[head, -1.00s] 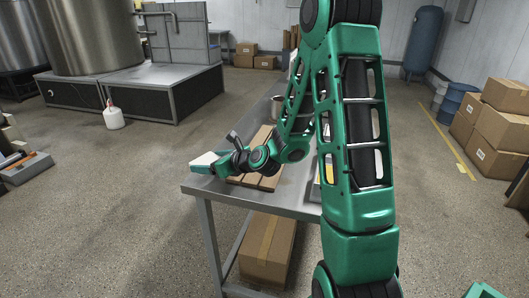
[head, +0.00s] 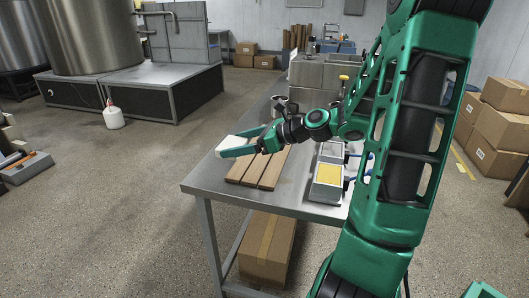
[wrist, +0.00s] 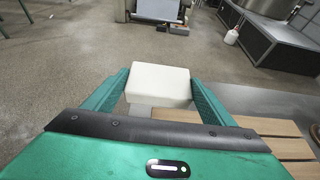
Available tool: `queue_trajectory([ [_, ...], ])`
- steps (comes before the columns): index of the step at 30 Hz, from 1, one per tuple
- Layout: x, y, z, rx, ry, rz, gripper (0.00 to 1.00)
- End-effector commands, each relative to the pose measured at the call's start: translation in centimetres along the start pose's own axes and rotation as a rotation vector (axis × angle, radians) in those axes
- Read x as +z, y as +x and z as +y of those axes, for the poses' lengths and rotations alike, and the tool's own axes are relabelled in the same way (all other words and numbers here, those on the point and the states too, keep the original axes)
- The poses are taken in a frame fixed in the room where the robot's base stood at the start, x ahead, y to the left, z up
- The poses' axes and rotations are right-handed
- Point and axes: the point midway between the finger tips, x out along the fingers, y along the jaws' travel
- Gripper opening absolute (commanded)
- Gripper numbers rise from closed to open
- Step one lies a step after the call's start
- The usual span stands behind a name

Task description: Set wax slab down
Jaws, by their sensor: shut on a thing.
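The wax slab (wrist: 158,85) is a white block with rounded edges. My gripper (head: 233,146) is shut on it, with a green finger at each side of the slab in the wrist view (wrist: 158,92). In the head view the slab (head: 228,143) is at the left end of my arm, above the left side of the metal table (head: 208,178). Part of the slab is hidden by the fingers. In the wrist view the slab's far part shows against the floor beyond the table edge.
Brown wooden boards (head: 258,170) lie side by side on the table, right of and below my gripper. A tray with yellow contents (head: 328,175) stands to their right. Grey blocks (head: 312,75) stand at the back. A cardboard box (head: 267,248) is beneath the table.

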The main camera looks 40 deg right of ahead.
Motion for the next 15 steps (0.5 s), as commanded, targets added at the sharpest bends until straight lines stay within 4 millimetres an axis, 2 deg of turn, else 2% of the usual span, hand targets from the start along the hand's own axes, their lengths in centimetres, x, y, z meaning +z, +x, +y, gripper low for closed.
queue_trajectory([
  [5,-0.2,-0.7,-0.4,0.015,-0.005,-0.001,0.51],
  [15,-4.1,-1.2,-5.6,0.017,-0.004,-0.003,0.51],
])
